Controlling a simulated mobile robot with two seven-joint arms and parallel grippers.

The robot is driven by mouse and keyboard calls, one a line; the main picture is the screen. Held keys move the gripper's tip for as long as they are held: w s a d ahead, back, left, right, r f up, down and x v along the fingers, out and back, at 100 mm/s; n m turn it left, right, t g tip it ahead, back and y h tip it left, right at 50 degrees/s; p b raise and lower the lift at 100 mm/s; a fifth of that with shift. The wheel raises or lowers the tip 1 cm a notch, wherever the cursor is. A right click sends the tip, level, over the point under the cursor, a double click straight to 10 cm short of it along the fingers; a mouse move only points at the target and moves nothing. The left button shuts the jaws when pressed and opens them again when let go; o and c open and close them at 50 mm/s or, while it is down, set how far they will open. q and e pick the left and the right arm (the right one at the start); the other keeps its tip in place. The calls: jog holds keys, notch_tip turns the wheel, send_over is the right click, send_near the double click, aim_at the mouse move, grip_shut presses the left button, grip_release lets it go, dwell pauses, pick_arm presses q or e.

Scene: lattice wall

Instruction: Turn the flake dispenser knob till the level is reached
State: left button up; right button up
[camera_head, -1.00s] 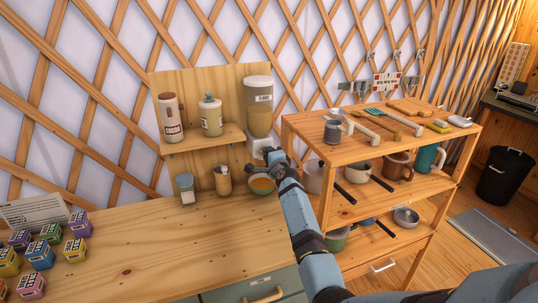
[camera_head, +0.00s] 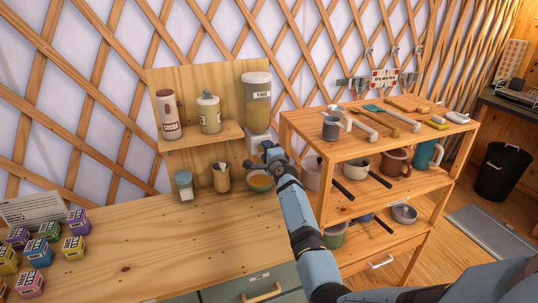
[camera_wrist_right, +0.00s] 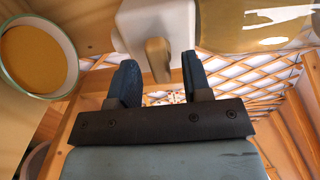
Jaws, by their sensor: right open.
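The flake dispenser (camera_head: 257,105) is a clear canister of tan flakes on a white base (camera_head: 257,143), at the right end of the wooden shelf unit. Its tan-brown knob (camera_wrist_right: 158,60) sticks out of the white housing (camera_wrist_right: 150,18) in the right wrist view. My right gripper (camera_wrist_right: 159,78) is open, with one dark finger on each side of the knob and visible gaps between. In the head view the right gripper (camera_head: 266,155) is just below the dispenser and hides the knob. A bowl (camera_head: 260,182) with tan contents stands below; it also shows in the wrist view (camera_wrist_right: 38,58).
A cocoa jar (camera_head: 169,115) and a cream jar (camera_head: 209,113) stand on the shelf. A small jar (camera_head: 184,186) and a wooden cup (camera_head: 221,178) stand left of the bowl. A wooden rack (camera_head: 345,150) with utensils is close on the right. The middle counter (camera_head: 150,240) is clear.

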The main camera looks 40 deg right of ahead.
jog(key=v, duration=1.3)
jog(key=shift+s+a+b, duration=0.2)
jog(key=shift+s+b, duration=0.1)
jog(key=shift+s, duration=0.05)
dwell(0.4)
